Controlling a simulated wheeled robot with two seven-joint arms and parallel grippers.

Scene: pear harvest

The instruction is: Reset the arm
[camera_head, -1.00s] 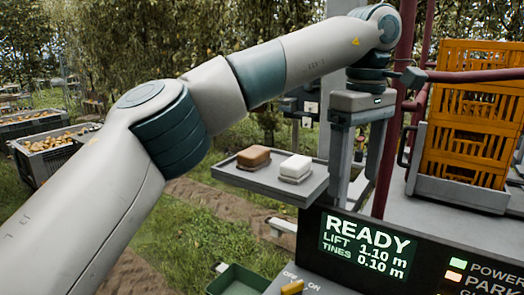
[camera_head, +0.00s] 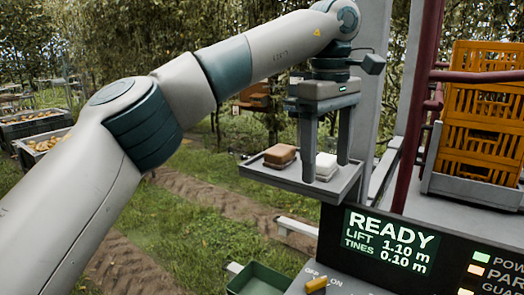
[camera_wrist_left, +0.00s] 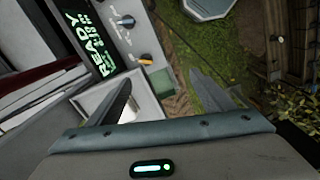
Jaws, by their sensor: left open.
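My left arm comes in from the left in the head view. One finger crosses the picture between a brown block (camera_head: 280,154) and a white block (camera_head: 325,163); the other is just right of the white block. Both blocks rest on a grey tray (camera_head: 290,183). I cannot tell how far the fingers are from the tray or blocks. In the left wrist view the two fingers (camera_wrist_left: 165,90) stand wide apart. My right gripper is not in view.
A console screen (camera_head: 388,241) reads READY, lift 1.10 m, tines 0.10 m. Orange crates (camera_head: 485,110) stand behind a dark red post (camera_head: 411,130) at right. A green bin (camera_head: 258,280) is low in front. Fruit-filled bins (camera_head: 35,122) stand far left. Grass lies between.

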